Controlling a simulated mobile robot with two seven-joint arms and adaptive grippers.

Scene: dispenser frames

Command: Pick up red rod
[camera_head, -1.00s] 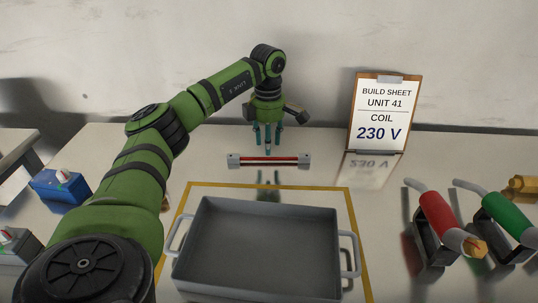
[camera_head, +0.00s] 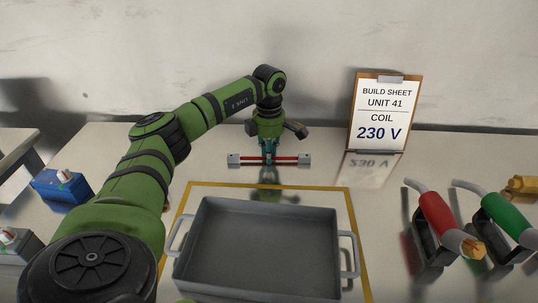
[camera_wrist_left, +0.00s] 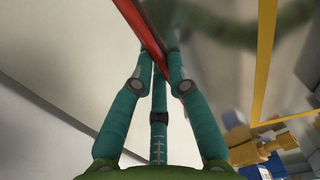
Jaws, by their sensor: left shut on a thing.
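The red rod (camera_head: 288,158) lies across a low holder with a grey block at each end, behind the tray. My left gripper (camera_head: 269,158) is over the middle of the rod and shut on it. In the left wrist view the red rod (camera_wrist_left: 146,30) runs between the teal fingertips of my left gripper (camera_wrist_left: 158,75). The rod still appears level between the end blocks. My right gripper is not in view.
A grey tray (camera_head: 188,215) with handles stands in front, inside a yellow outline. A clipboard (camera_head: 382,95) reading 230 V stands behind right. Red (camera_head: 436,215) and green (camera_head: 506,217) cylinders rest in stands at right. A blue box (camera_head: 55,190) is at left.

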